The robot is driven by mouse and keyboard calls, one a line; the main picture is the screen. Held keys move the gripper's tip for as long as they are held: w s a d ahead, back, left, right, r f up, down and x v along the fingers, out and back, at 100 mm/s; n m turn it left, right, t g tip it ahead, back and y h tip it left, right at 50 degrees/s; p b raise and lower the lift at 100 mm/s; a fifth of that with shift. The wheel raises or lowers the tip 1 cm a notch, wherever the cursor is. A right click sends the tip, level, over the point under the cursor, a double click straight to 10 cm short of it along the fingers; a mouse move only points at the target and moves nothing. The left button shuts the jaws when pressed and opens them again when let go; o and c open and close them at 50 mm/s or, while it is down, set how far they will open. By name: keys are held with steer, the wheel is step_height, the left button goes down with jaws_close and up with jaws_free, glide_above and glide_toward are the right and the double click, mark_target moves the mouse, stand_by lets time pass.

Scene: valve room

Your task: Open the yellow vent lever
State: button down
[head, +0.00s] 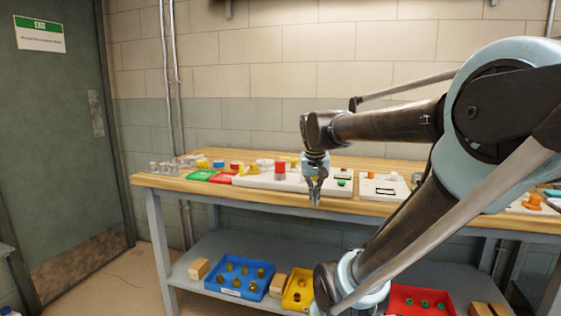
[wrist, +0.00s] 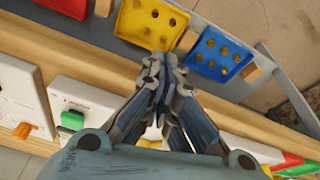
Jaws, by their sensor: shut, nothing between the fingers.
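My gripper (head: 316,200) hangs fingers down at the front edge of the workbench, in front of the white boards. Its fingers are together and empty; they also show shut in the wrist view (wrist: 156,72). A small yellow part (head: 293,162) shows just left of my wrist, behind the red knob (head: 280,169); I cannot tell if it is the vent lever. Another yellow part (head: 248,170) stands further left on the long white board (head: 262,181). In the wrist view, a bit of yellow (wrist: 153,132) shows behind the fingers, mostly hidden by my gripper.
Green and red trays (head: 201,175) lie on the bench (head: 160,181) at left. A white panel with a green switch (head: 341,182) is right of my gripper. The lower shelf holds a blue bin (head: 238,292), a yellow bin (head: 293,303) and a red bin (head: 398,293).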

mark_target(289, 158)
steer(key=shift+m+t, duration=0.3)
steer(key=shift+m, duration=0.3)
steer(key=w+a+r, duration=0.1)
steer(key=w+r, duration=0.2)
steer(key=w, duration=0.1)
steer(key=w+a+r, duration=0.2)
steer(key=w+r, duration=0.1)
steer(key=w, duration=0.1)
steer(key=w+a+r, duration=0.2)
steer(key=w+r, duration=0.1)
steer(key=w, duration=0.1)
steer(key=shift+w+a, duration=0.1)
steer(key=shift+a, duration=0.05)
steer(key=w+a+r+m, duration=0.1)
steer(key=w+a+r, duration=0.4)
steer(key=w, duration=0.4)
steer(key=shift+w+a+r+t+h, duration=0.2)
steer(key=shift+w+a+t+h, duration=0.15)
steer(key=shift+a, duration=0.45)
steer(key=x, duration=0.9)
steer(key=shift+f, duration=0.1)
steer(key=w, duration=0.1)
steer(key=w+d, duration=0.1)
steer(key=shift+w+f, duration=0.35)
steer(key=shift+w+d, duration=0.3)
steer(key=shift+w, duration=0.35)
steer(key=shift+w+d+m, duration=0.1)
steer(key=shift+m, duration=0.2)
